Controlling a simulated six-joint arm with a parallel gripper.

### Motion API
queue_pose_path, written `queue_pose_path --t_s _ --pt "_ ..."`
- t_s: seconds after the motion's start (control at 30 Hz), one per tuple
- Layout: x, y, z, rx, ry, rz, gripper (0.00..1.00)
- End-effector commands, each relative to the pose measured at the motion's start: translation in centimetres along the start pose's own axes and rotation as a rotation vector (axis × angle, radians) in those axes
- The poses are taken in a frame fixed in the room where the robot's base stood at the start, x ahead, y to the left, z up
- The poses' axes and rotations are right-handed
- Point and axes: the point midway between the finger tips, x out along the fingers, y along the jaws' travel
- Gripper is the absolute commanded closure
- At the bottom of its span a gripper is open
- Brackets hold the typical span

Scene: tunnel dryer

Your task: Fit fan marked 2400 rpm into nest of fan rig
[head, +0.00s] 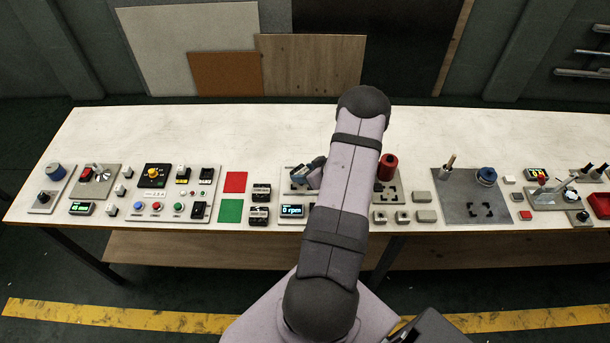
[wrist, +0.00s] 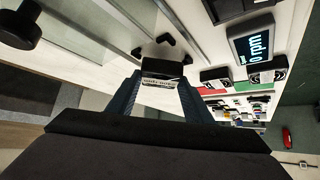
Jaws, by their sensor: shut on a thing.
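My gripper (wrist: 160,88) is shut on a black fan (wrist: 161,68) with a pale label, whose print is too small to read. In the wrist view the fan sits between the two fingertips, over the pale plate of the fan rig (wrist: 110,45). Black corner pieces (wrist: 166,38) of what looks like the nest show just beyond and beside the fan. The fan appears apart from them; its height is unclear. In the head view my gripper (head: 303,178) is over the rig plate, partly behind my arm, and the held fan cannot be made out.
The rpm display (wrist: 257,48) reads 0 rpm; it also shows in the head view (head: 291,210). Two labelled black fans (head: 261,192) (head: 258,214) stand left of the rig, beside red (head: 235,182) and green (head: 230,211) pads. A black knob (wrist: 22,25) rises beside the rig's clear panel.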

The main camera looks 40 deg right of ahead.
Motion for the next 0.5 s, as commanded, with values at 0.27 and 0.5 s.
queue_pose_path --t_s 0.27,0.5 --pt "1.4 0.0 1.4 0.0 0.001 0.0 0.76" --pt "1.5 0.0 1.4 -0.001 0.001 0.0 0.76"
